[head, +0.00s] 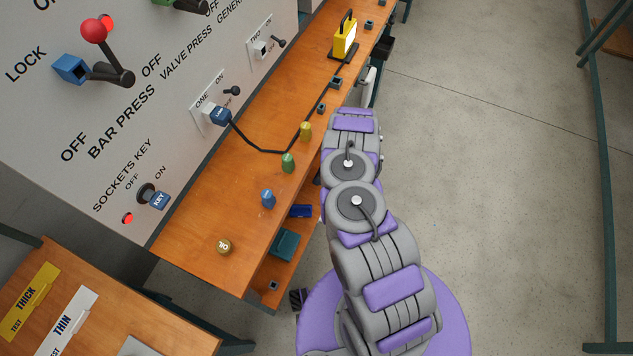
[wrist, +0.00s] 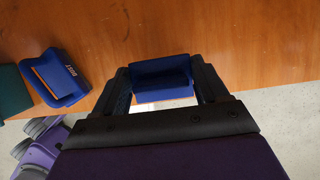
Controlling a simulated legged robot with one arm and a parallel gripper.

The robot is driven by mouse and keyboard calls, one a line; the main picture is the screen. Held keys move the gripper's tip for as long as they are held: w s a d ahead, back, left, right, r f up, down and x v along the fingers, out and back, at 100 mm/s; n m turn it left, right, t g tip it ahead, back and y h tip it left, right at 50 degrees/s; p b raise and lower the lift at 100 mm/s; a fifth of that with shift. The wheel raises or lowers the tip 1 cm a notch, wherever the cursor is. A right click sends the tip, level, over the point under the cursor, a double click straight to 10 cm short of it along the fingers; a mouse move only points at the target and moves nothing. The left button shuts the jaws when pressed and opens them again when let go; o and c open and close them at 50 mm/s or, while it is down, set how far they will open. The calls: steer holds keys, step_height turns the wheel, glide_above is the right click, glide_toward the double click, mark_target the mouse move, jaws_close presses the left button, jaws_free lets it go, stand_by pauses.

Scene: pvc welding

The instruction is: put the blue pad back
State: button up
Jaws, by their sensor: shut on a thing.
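My gripper (wrist: 162,85) is shut on a blue pad (wrist: 162,75), seen between its two dark fingers in the wrist view. The pad is over or at the front edge of an orange wooden surface (wrist: 215,40); I cannot tell if it touches the wood. A second blue piece (wrist: 62,78) with small lettering lies on the wood to the left of the gripper. A blue piece (head: 300,211) also shows on the lower shelf in the head view. My gripper and the held pad are hidden behind my arm there.
A teal block (wrist: 12,92) is at the far left of the wrist view; a teal block (head: 285,243) is on the lower shelf. The bench top (head: 240,200) bears coloured weights and a yellow device (head: 345,40). Open floor (head: 490,150) lies to the right.

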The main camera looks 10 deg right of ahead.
steer(key=shift+s+a, duration=0.25)
steer(key=shift+a, duration=0.25)
steer(key=f+b, duration=0.1)
steer(key=f, duration=0.1)
steer(key=a+f+b, duration=0.1)
steer(key=f, duration=0.1)
steer(key=shift+s+a, duration=0.15)
steer(key=shift+s, duration=0.05)
steer(key=shift+r, duration=0.15)
steer(key=shift+d, duration=0.25)
steer(key=o, duration=1)
steer(key=shift+a, duration=0.15)
